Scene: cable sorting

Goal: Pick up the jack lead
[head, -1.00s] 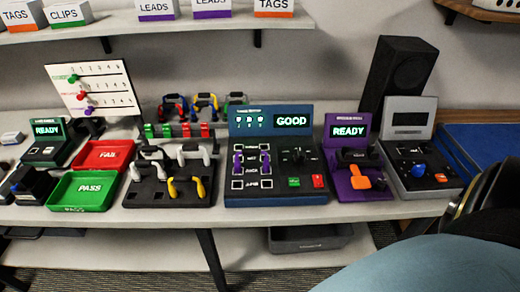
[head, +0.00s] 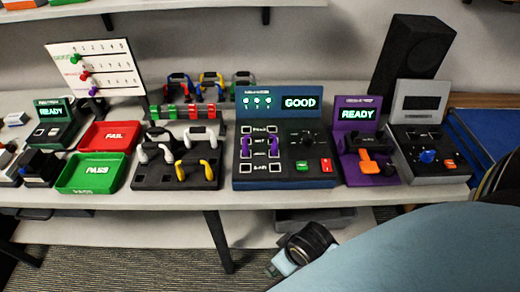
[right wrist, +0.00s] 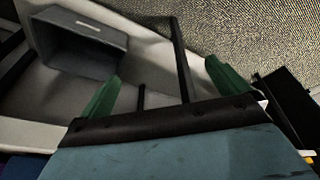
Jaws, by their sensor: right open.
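Several leads with thick ends stand on a black block (head: 178,181) at the middle left: white, grey and yellow (head: 180,171). A lead with purple ends (head: 245,147) sits in the blue test station (head: 285,183), whose screen reads GOOD. I cannot tell from the pictures which one is the jack lead. My right gripper (right wrist: 163,68) is open and empty, its green fingers wide apart. In the head view my right arm hangs low in front of the table edge, below the leads. My left gripper is not in view.
Red FAIL (head: 109,136) and green PASS (head: 92,173) trays lie left of the block. A purple READY station (head: 358,110) and a grey station (head: 421,95) stand right. A grey bin (right wrist: 85,45) is on the lower shelf. A rack of coloured leads (head: 210,88) stands behind.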

